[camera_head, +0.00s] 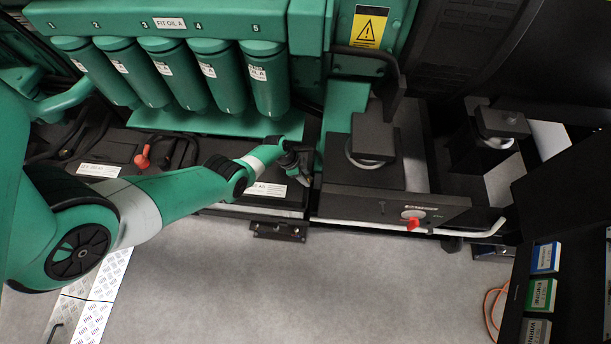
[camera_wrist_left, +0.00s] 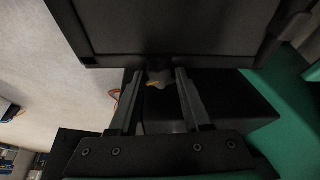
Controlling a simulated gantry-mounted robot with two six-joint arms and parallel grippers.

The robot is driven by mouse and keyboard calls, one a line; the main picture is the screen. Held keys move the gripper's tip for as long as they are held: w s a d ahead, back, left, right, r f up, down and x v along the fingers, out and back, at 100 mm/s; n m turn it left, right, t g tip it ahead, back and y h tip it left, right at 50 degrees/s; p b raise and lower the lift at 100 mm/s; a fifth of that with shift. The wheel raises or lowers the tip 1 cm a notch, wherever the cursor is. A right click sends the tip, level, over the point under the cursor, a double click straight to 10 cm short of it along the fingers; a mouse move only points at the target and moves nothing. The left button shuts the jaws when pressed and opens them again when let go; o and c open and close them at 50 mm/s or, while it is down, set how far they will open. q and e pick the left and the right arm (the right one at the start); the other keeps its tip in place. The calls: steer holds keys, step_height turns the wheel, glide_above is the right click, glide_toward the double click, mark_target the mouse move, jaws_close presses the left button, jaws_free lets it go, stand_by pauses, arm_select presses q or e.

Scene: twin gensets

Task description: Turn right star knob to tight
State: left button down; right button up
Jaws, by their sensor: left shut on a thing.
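My left gripper (camera_head: 303,176) is between the battery with a white label and the black box to its right, pointing down. In the left wrist view its two fingers reach forward on either side of a small greyish knob (camera_wrist_left: 160,77) with an orange mark, which looks like the right star knob. The gripper is shut on it. The knob's shape and how far it is turned cannot be made out; in the head view my gripper and wrist hide it. My right gripper is not in view.
A black box (camera_head: 370,204) with a red knob (camera_head: 412,224) stands just right of my gripper. A labelled battery (camera_head: 262,196) lies to its left. Green filter canisters (camera_head: 265,80) hang behind. The grey floor (camera_head: 270,290) in front is clear.

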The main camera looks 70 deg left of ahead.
arm_select(q)
steer(key=m, duration=0.1)
steer(key=m+b, duration=0.1)
steer(key=m+h+b, duration=0.1)
steer(key=shift+a+f+g, duration=0.15)
steer(key=shift+f+g, duration=0.1)
steer(key=shift+g, duration=0.05)
steer(key=shift+w+r+m+b, duration=0.1)
steer(key=shift+r+m+b, duration=0.05)
steer(key=shift+m+b, duration=0.75)
steer(key=shift+h, duration=0.3)
steer(key=shift+c, duration=1.8)
jaws_free()
steer(key=shift+r, duration=0.1)
